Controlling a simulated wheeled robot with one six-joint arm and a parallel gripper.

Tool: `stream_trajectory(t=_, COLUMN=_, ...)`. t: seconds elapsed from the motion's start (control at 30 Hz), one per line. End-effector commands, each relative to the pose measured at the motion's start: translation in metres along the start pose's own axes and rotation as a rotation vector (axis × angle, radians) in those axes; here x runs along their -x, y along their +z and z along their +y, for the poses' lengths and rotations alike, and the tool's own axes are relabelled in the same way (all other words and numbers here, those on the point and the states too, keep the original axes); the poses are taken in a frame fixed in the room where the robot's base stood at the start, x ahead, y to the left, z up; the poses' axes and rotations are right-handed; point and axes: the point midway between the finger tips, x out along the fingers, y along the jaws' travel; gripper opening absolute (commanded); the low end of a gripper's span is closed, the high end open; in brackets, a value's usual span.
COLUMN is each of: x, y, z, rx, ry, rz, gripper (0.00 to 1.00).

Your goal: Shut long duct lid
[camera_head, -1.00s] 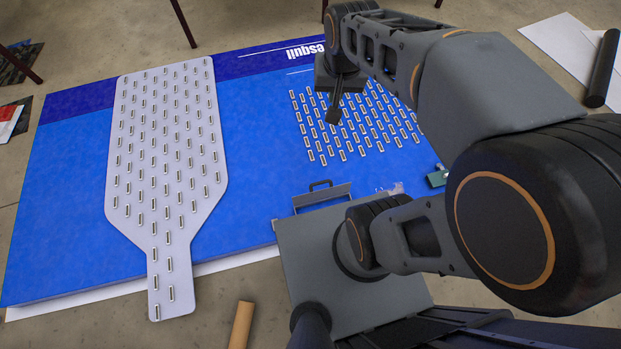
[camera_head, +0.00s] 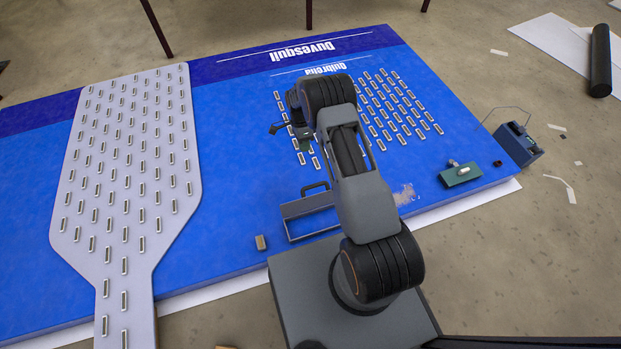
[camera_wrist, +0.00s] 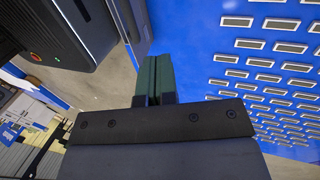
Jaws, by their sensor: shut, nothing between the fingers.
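I cannot pick out the long duct lid with certainty in either view. A grey open frame or tray with a handle (camera_head: 308,214) lies on the blue panel in front of my base, left of my arm. I cannot tell whether it is part of a duct. In the head view, my gripper (camera_head: 276,127) is small and partly hidden by my wrist, over the panel's slotted patch. In the wrist view, its green fingers (camera_wrist: 156,78) are together, with nothing seen between them, apart from the slotted blue surface at the right.
A large blue panel (camera_head: 240,180) covers the floor, with a pale slotted board (camera_head: 105,215) on its left. A small green block (camera_head: 461,174) is near the panel's right edge. A dark blue box (camera_head: 518,146) stands beyond it. Bare floor (camera_head: 530,250) is at the right.

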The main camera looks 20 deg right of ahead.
Motion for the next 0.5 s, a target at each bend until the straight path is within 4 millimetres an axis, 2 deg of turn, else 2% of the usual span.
stream_trajectory(t=0.03, x=-0.011, y=-0.001, z=-0.003, rx=-0.01, ry=0.005, rz=0.0, gripper=0.0)
stream_trajectory(t=0.27, x=-0.045, y=-0.001, z=-0.004, rx=-0.023, ry=0.012, rz=0.0, gripper=0.0)
stream_trajectory(t=0.5, x=-0.093, y=-0.001, z=-0.003, rx=-0.022, ry=0.012, rz=0.0, gripper=0.0)
